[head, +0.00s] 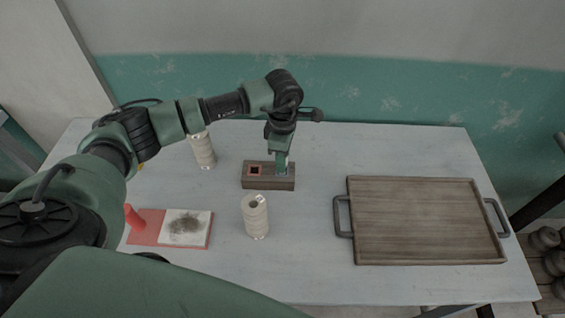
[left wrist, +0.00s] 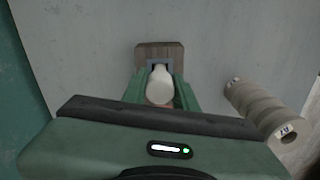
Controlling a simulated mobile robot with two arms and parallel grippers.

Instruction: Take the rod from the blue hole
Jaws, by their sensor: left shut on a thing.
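My left gripper (head: 281,166) points down over the right end of a small brown wooden block (head: 268,184). A red-framed square hole (head: 254,170) shows at the block's left end. In the left wrist view the fingers (left wrist: 160,95) are shut on a cream rod (left wrist: 159,86) with a rounded end. The blue-grey frame of the blue hole (left wrist: 160,62) shows right behind the rod on the wooden block (left wrist: 174,47). The rod's lower end is hidden, so I cannot tell how deep it sits. My right gripper is not in view.
A cream spool (head: 256,217) stands in front of the block, another (head: 203,152) behind it to the left. A red mat (head: 148,232) with a smudged white pad (head: 185,228) lies front left. A wooden tray (head: 425,220) with dark handles fills the right. The back right is clear.

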